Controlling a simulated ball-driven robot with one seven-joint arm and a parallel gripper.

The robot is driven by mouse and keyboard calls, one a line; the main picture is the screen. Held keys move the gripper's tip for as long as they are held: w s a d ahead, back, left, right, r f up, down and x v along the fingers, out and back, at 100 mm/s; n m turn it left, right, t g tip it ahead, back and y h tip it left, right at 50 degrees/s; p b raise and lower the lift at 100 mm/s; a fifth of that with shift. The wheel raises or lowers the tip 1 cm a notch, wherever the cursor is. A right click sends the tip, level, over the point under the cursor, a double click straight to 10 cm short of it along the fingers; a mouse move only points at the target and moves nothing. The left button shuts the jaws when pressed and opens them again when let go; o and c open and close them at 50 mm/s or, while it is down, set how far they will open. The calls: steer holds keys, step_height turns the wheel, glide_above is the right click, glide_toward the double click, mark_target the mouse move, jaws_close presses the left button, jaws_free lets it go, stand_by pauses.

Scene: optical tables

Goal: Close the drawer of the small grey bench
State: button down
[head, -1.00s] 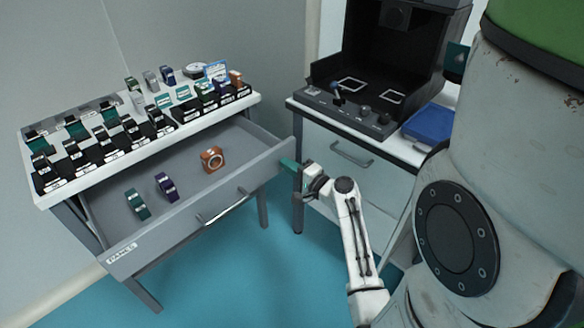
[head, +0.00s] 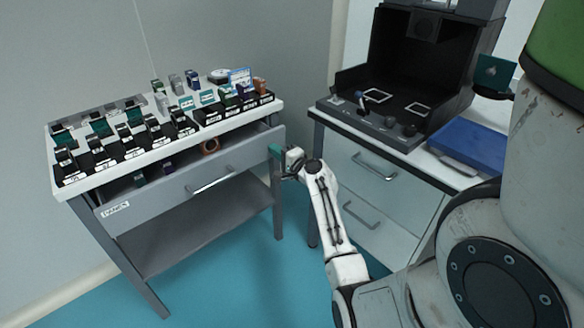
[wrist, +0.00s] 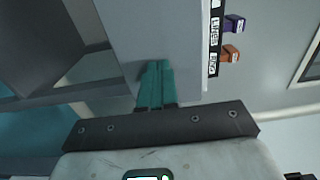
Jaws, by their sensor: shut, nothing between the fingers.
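The small grey bench (head: 62,192) stands at the left in the head view, its white top carrying rows of small mounts. Its grey drawer (head: 160,198), with a bar handle (head: 210,181) and a label at its left end, is still out a little, with a narrow gap behind the front. An orange ring mount (head: 209,147) and dark mounts show in that gap. My gripper (head: 275,151) is shut and empty, its green fingertips at the right end of the drawer front. In the wrist view the fingers (wrist: 156,84) point at the grey front and seem to touch it.
A white cabinet (head: 347,168) with two handles stands to the right, close beside my arm. It carries a black instrument (head: 392,85) and a blue case (head: 468,145). Teal floor is open in front of the bench.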

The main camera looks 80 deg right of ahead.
steer(key=b+x, duration=0.4)
steer(key=x, duration=0.6)
steer(key=shift+f, duration=0.1)
steer(key=shift+w+d+b, duration=0.2)
steer(key=shift+w+b, duration=0.05)
steer(key=shift+b, duration=0.1)
steer(key=shift+w+r, duration=0.25)
steer(key=shift+w, duration=0.05)
steer(key=shift+w+r, duration=0.1)
